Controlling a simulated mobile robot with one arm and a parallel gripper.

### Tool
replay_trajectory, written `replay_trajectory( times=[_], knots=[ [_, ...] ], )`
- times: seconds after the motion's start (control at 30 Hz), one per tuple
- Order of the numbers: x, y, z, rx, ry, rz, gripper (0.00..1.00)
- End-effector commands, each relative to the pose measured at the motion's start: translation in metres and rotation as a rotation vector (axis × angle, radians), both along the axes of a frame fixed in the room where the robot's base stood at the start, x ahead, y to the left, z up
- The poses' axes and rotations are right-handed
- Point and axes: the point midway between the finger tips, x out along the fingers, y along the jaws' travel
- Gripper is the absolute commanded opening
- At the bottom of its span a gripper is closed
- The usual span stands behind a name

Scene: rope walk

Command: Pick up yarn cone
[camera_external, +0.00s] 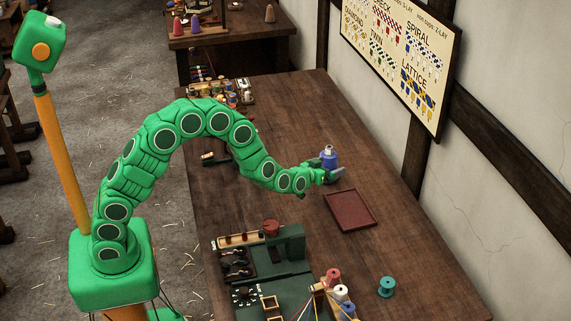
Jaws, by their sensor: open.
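A blue yarn cone (328,155) with a pale top stands on the wooden table (390,205), right of the table's middle. My gripper (327,169) is at the end of my green arm, right at the blue cone. Its jaws are open, with one finger on the near right side of the cone and another part by its left side. The cone's lower part is partly hidden by the gripper. I cannot tell whether the fingers touch it.
A dark red tray (351,225) lies empty just nearer than the cone. A teal spool (387,286) stands at the front right. Several coloured spools and a green rig (287,245) fill the front left. A wall with a poster (405,55) borders the right side.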

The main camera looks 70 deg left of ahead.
Motion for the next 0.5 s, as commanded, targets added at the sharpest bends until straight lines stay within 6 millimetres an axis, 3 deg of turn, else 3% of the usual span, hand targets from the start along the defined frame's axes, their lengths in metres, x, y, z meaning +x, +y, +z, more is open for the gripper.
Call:
replay_trajectory(
  times=[0.2, 0.5],
  knots=[
    [0.003, 0.035, -0.021, 0.106, -0.074, 0.094, 1.00],
    [-0.001, 0.060, -0.031, 0.197, -0.136, 0.167, 1.00]
  ],
)
